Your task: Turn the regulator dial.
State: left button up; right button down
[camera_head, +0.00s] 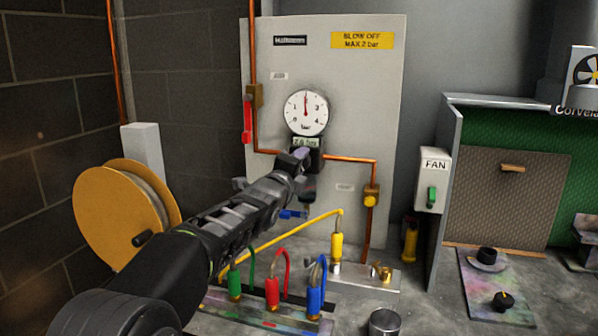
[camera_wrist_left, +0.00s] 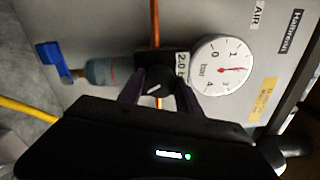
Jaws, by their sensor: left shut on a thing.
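The regulator (camera_head: 307,143) is a black block on the pale panel, below a round white gauge (camera_head: 306,111). The gauge needle points about straight up, near 2 bar. A small display on the regulator seems to read about 2.0 bar. My left gripper (camera_head: 302,160) reaches the regulator's front and hides the dial in the head view. In the left wrist view, the black dial (camera_wrist_left: 154,90) with a pale mark sits between the two fingers of my left gripper (camera_wrist_left: 155,86), which is shut on it. The gauge also shows there (camera_wrist_left: 222,66). My right gripper is not in view.
A red-handled valve (camera_head: 247,118) is on the left copper pipe. Green, red and blue hose fittings (camera_head: 272,292) stand on the bench below my left arm. A yellow hose (camera_head: 285,236) crosses behind it. An orange reel (camera_head: 125,213) stands left. A fan switch box (camera_head: 432,180) is right.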

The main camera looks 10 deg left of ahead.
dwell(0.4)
pick_arm(q)
jog(key=o, duration=1.4)
jog(key=shift+c, duration=0.2)
jog(key=shift+s, duration=0.1)
jog(key=s+b, duration=0.3)
jog(key=s, duration=0.4)
jog(key=shift+s+a+b, duration=0.3)
jog(key=shift+f, duration=0.15)
